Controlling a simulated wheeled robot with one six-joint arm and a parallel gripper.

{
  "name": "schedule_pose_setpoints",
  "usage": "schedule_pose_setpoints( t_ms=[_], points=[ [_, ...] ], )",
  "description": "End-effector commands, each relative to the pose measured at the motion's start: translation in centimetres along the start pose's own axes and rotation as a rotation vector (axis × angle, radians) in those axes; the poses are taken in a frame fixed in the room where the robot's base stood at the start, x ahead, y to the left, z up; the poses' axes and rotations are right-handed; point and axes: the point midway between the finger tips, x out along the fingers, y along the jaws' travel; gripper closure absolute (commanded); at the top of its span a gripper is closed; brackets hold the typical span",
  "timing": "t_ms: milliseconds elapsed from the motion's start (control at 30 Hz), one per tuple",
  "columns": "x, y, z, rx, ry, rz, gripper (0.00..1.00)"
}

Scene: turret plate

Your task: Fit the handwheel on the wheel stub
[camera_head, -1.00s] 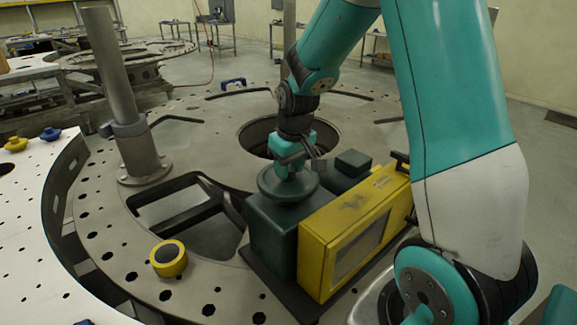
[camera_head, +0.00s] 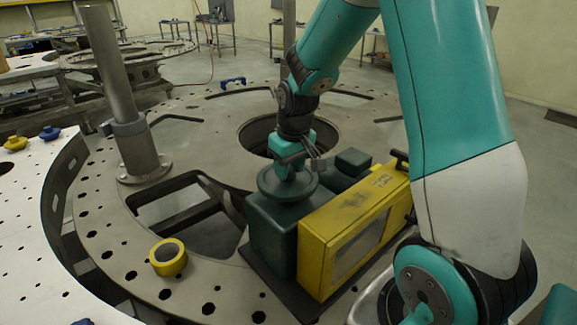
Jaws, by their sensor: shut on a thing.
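The dark green handwheel (camera_head: 270,188) is a round dished wheel above the top of a dark green box-shaped unit (camera_head: 275,235). My gripper (camera_head: 291,168) points down over the wheel and is shut on its middle. The wheel looks about level and very close to the unit's top. The wheel stub is hidden beneath the wheel, so I cannot tell whether the wheel is seated on it.
A yellow cabinet (camera_head: 350,235) adjoins the green unit on the right. A yellow tape roll (camera_head: 168,257) lies on the turret plate (camera_head: 215,295) to the left. A grey post (camera_head: 115,90) stands at the left, near a large plate opening. A round hole (camera_head: 258,135) lies behind my gripper.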

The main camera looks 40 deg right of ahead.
Motion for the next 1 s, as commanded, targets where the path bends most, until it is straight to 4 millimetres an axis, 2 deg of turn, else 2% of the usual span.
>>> schedule_pose_setpoints(
  t_ms=[367, 400, 733, 1000],
  points=[
    [0.8, 0.0, 0.1, 0.0, 0.002, 0.0, 1.0],
    [0.6, 0.0, 0.1, 0.0, 0.002, 0.0, 0.52],
    [0.6, 0.0, 0.1, 0.0, -0.001, 0.0, 0.5],
    [-1.5, 0.0, 0.1, 0.0, -0.001, 0.0, 0.5]
  ],
)
